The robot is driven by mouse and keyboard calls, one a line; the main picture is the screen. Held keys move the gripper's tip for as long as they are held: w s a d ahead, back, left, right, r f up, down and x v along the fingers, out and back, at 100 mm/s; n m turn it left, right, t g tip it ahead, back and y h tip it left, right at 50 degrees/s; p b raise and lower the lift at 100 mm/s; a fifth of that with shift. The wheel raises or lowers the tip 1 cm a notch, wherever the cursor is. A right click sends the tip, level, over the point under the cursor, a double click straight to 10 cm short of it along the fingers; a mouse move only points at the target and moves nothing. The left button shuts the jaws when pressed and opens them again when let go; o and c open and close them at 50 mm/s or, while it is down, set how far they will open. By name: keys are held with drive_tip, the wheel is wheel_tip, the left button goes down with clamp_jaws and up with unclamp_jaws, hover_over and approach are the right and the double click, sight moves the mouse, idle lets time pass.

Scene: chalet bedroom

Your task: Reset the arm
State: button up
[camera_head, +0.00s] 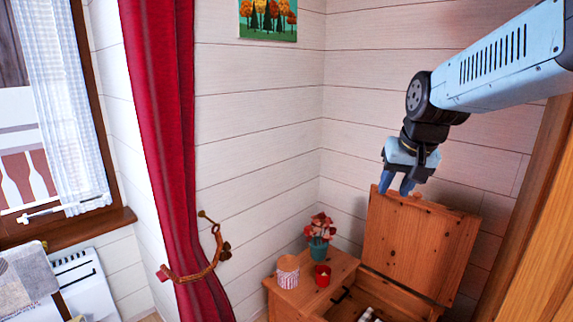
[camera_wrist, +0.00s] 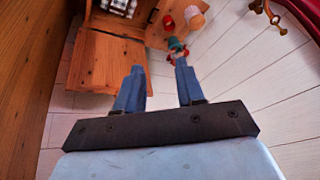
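My gripper (camera_head: 398,184) hangs at the end of my blue arm, at the upper right of the head view, in front of or above the raised wooden lid of a chest. In the wrist view my gripper (camera_wrist: 157,88) shows two blue fingers spread apart with nothing held between them. Beyond the fingertips, the vase with red flowers (camera_wrist: 176,46) and the wooden lid (camera_wrist: 95,62) show.
The chest's lid (camera_head: 420,240) stands open. A wooden top beside it bears a teal flower vase (camera_head: 318,247), a red cup (camera_head: 322,275) and a striped cup (camera_head: 288,272). A red curtain (camera_head: 172,130) hangs left. A wooden panel (camera_head: 540,230) stands close at right.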

drive_tip(key=s+n, duration=0.1)
drive_tip(key=s, duration=1.2)
drive_tip(key=shift+s+d+f+t+h, duration=0.2)
drive_tip(key=shift+s+f+t+h, duration=0.1)
drive_tip(key=shift+s+t, duration=0.1)
drive_tip(key=shift+d, duration=0.1)
